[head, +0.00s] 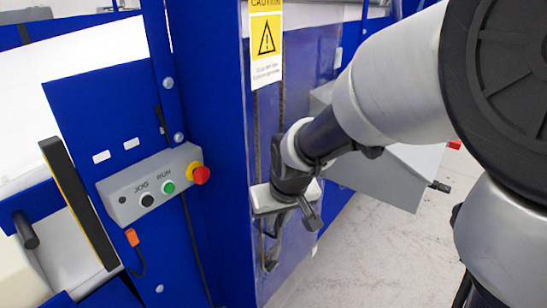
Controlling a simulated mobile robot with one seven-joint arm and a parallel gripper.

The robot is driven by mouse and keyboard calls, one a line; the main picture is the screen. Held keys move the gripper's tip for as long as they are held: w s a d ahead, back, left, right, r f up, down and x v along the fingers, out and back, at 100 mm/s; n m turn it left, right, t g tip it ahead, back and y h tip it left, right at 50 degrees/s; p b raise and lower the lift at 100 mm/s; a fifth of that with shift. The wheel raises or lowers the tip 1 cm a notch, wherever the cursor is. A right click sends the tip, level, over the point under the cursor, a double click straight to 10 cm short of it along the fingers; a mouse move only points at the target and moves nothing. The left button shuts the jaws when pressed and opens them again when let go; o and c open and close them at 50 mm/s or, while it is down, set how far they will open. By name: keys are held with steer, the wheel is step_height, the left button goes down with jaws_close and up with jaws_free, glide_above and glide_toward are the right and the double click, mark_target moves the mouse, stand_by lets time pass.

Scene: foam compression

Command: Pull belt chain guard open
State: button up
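The belt chain guard (316,62) is a tall blue panel with a yellow and white caution sign (266,45) near its top. It stands upright in the middle of the head view, beside the blue machine frame. Narrow chain-like strips run down it below the sign. My arm reaches in from the right, and my gripper (270,250) is in front of the lower part of the guard. A small dark loop shows at the gripper's lower end. I cannot tell whether the fingers are open, or whether they touch the guard or a handle. My wrist hides part of the panel.
A grey control box (150,185) with JOG and RUN buttons and a red knob (201,174) is on the frame at left. A grey housing (385,175) stands behind my arm. Bare concrete floor (375,255) lies at lower right.

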jaws_close()
stand_by(1.4)
